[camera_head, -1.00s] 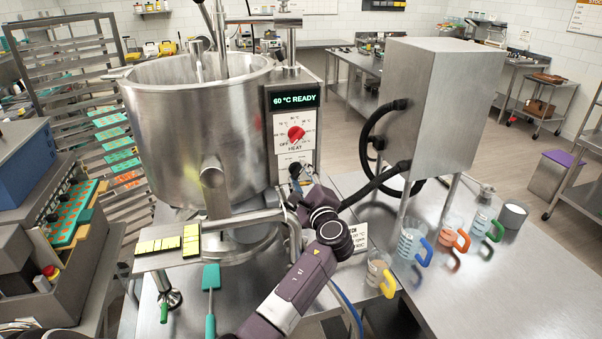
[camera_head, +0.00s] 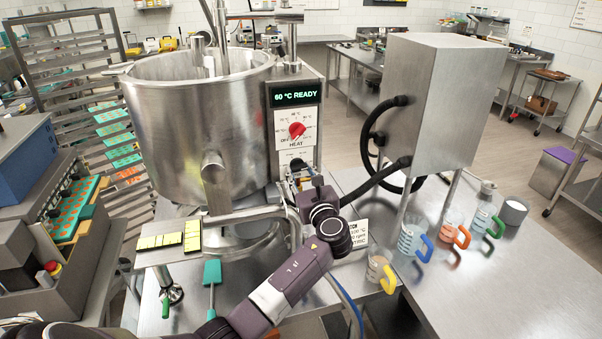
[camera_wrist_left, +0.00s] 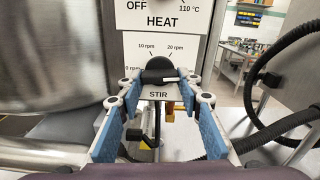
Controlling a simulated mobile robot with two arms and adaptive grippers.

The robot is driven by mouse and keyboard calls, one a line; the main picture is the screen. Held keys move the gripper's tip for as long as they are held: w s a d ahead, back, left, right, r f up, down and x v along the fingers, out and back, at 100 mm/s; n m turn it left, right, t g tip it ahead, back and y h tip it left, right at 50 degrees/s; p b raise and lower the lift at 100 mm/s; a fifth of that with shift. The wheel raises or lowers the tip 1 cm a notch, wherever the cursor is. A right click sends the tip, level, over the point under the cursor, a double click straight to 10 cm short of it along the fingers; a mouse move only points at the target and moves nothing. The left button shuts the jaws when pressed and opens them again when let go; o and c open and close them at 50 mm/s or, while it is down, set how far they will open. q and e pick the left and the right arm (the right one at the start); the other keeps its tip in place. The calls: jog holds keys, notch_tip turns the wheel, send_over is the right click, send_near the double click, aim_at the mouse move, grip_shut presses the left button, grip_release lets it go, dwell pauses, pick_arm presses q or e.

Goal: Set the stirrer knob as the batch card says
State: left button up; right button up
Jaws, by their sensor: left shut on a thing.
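The stirrer knob (camera_wrist_left: 160,70) is a black knob above the word STIR on the white panel. 10 rpm shows at its upper left and 20 rpm at its upper right. A white mark lies low on it, toward the right. My left gripper (camera_wrist_left: 162,88) is shut on the knob, with one blue-padded finger on each side. In the head view the left gripper (camera_head: 299,176) is at the panel and mostly hides this knob. The batch card (camera_head: 356,235) lies behind my left wrist, partly covered; I make out 100 °C but not the rpm. My right gripper is not in view.
A red heat knob (camera_head: 297,130) sits just above, under a display (camera_head: 295,94) reading 60 °C READY. The steel kettle (camera_head: 185,135) is to the left. Black hoses (camera_head: 378,185) run to a steel box (camera_head: 432,100). Several jugs (camera_head: 410,238) stand at right.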

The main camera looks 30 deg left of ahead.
pick_arm(q)
jog(key=shift+r+m, duration=0.15)
jog(key=shift+m, duration=0.45)
jog(key=o, duration=1.2)
jog(key=shift+c, duration=0.2)
jog(key=v, duration=1.2)
